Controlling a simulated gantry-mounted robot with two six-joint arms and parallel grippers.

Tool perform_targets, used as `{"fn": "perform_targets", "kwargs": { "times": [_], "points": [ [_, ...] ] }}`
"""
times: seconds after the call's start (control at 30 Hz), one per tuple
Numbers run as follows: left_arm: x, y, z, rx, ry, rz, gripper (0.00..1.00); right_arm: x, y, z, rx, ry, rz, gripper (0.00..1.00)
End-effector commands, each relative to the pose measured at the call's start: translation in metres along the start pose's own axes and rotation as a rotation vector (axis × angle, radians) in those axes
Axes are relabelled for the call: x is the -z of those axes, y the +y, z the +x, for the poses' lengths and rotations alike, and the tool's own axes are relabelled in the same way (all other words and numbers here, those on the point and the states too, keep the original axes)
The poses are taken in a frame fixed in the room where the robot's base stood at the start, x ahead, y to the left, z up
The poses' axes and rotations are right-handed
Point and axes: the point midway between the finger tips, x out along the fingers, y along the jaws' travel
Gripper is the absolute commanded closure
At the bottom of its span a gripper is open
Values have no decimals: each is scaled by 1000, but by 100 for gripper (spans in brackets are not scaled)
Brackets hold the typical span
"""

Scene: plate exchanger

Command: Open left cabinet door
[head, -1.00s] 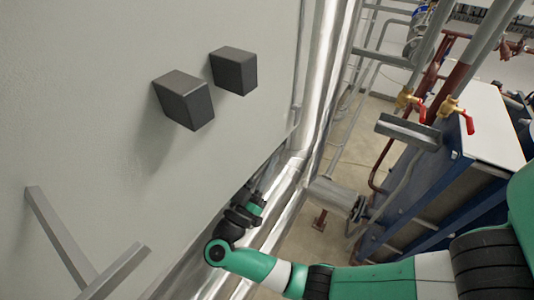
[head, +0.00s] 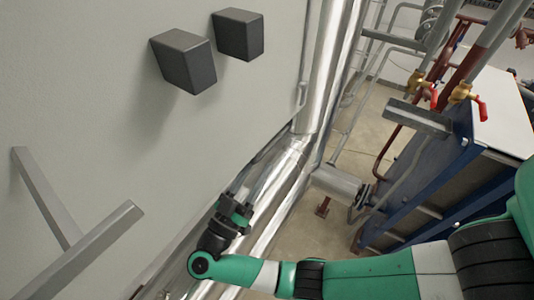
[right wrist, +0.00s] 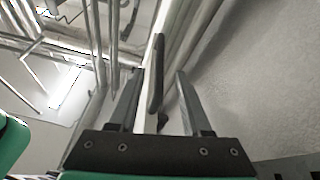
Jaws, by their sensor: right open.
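A large pale grey panel (head: 110,120), which looks like the cabinet's face, fills the left of the head view. Two dark blocks (head: 185,62) (head: 238,35) stick out of it near the top. My right gripper (head: 243,187) is at the panel's lower right edge, seen small and partly dark. In the right wrist view my right gripper (right wrist: 156,85) is open, with a finger on each side. A dark elongated strip (right wrist: 157,75), perhaps a handle, and a pale edge show between the fingers; I cannot tell whether either is touched. My left gripper is not in view.
Shiny silver pipes (head: 323,80) run beside the panel's right edge. A blue-framed plate exchanger (head: 455,165) with red-handled valves (head: 472,98) stands at right. Grey bars (head: 90,245) jut out at lower left. Some floor (head: 390,125) is bare between pipes and exchanger.

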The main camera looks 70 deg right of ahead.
Motion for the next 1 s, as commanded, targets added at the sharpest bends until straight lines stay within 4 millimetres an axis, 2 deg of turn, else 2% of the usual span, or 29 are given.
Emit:
{"fn": "perform_targets", "kwargs": {
  "times": [0.03,0.1,0.27,1.0],
  "points": [
    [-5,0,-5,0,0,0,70,-3,-1,-14,4,1,1,52],
    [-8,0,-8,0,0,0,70,-2,-1,-26,3,1,2,52],
    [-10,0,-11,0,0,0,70,-1,0,-42,0,0,1,52],
    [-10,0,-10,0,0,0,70,0,0,-43,-1,0,0,52]
  ]
}}
